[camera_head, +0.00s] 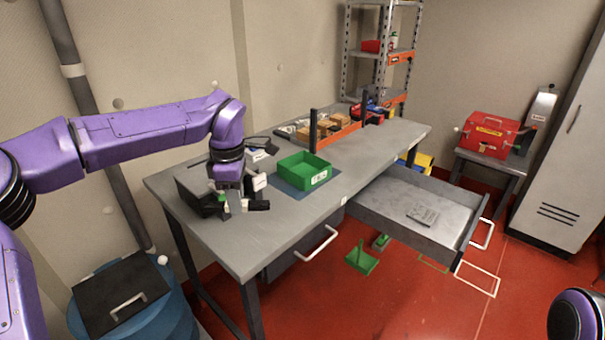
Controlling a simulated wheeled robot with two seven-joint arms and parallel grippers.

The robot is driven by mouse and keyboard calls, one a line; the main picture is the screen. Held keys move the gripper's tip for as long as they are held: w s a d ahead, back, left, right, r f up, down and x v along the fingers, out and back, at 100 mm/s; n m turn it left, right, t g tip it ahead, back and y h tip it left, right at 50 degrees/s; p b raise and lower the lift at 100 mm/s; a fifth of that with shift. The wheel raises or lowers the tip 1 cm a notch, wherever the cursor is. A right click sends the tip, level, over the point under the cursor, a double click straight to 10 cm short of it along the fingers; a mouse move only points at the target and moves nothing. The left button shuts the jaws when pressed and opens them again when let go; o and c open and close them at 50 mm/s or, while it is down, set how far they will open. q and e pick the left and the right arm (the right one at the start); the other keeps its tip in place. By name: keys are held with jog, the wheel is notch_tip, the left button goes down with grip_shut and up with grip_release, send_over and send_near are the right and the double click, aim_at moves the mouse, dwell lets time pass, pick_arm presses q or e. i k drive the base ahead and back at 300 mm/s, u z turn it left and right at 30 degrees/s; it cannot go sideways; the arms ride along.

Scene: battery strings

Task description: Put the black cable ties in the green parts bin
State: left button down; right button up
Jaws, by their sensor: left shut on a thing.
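The green parts bin (304,171) stands upright on a dark blue mat on the workbench, and its inside looks empty. My left gripper (240,204) points down over the bench's near left part, to the left of the bin. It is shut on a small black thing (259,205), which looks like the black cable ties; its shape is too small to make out. Part of it is hidden by the gripper. A black open box (203,201) sits just left of the gripper. My right gripper is out of view.
The grey workbench (262,232) has an open drawer (374,195) on its right side. Cardboard boxes (335,128) stand behind the bin, between black posts. A green dustpan (361,260) lies on the red floor. The bench front is clear.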

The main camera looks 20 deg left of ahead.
aim_at(304, 175)
jog(key=i, duration=1.45)
